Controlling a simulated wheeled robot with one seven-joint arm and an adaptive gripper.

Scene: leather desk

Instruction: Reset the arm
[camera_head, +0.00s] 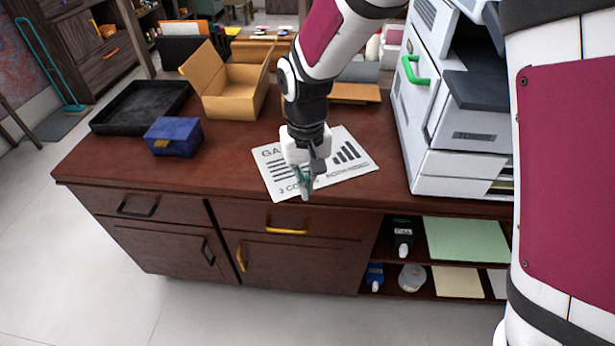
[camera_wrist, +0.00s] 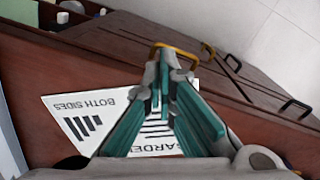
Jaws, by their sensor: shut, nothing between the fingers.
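My gripper (camera_head: 304,186) reaches down over the front part of the dark red desk top (camera_head: 225,165), above a white printed sheet (camera_head: 352,172). In the wrist view my gripper (camera_wrist: 163,75) has its teal fingers closed together with nothing between them. The sheet also shows in the wrist view (camera_wrist: 70,112), lying flat under the fingers, with part of its print hidden by them. Whether the fingertips touch the sheet or the desk I cannot tell.
A blue box (camera_head: 173,137), a black tray (camera_head: 140,107) and an open cardboard box (camera_head: 235,90) stand on the left. A white printer (camera_head: 460,120) with a green handle stands on the right. Bare desk lies left of the sheet. Open shelves (camera_head: 440,268) are below right.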

